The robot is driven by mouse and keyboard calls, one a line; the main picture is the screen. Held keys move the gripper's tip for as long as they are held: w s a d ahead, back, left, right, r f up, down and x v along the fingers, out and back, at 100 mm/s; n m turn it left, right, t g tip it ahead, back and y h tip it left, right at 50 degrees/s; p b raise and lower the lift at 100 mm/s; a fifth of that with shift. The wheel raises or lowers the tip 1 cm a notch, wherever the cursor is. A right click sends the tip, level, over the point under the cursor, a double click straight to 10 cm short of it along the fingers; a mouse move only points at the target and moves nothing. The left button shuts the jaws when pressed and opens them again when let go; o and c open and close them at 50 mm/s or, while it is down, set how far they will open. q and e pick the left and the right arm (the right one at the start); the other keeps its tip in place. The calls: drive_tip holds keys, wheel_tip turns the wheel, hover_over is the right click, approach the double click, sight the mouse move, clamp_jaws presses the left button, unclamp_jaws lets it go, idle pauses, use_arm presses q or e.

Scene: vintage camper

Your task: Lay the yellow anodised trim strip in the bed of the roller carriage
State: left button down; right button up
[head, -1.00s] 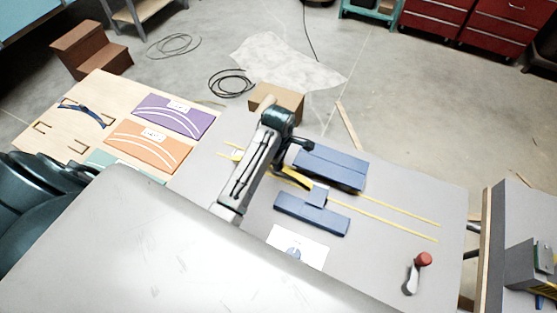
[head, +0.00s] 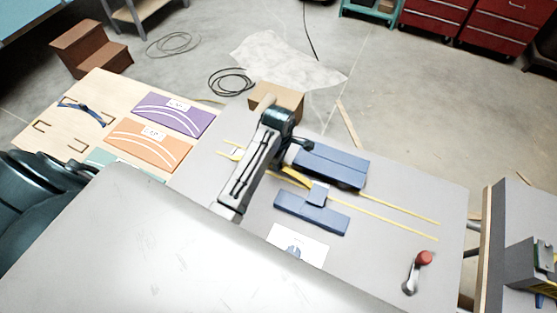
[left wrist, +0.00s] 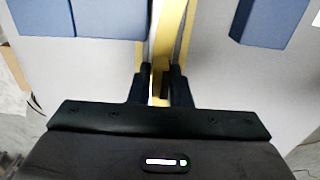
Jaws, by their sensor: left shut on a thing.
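My left gripper (left wrist: 161,82) is shut on the yellow trim strip (left wrist: 161,48), which stands between its two dark fingers in the left wrist view. In the head view part of the strip (head: 292,179) shows just beyond my left arm, close to the blue carriage parts. I cannot tell whether the strip touches the bed. My arm hides part of the strip and the fingertips in the head view. My right gripper is not in view.
Two thin yellow rails (head: 392,208) run along the grey table (head: 400,185). A red-knobbed crank (head: 418,265) stands at the right and a white card (head: 298,247) lies in front. A wooden board with purple (head: 172,114) and orange (head: 148,145) panels is at the left.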

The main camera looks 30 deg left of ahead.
use_arm(q)
drive_tip(key=shift+f, duration=0.4)
drive_tip(key=c, duration=1.3)
unclamp_jaws()
drive_tip(key=shift+o, duration=0.2)
drive_tip(key=shift+r, duration=0.1)
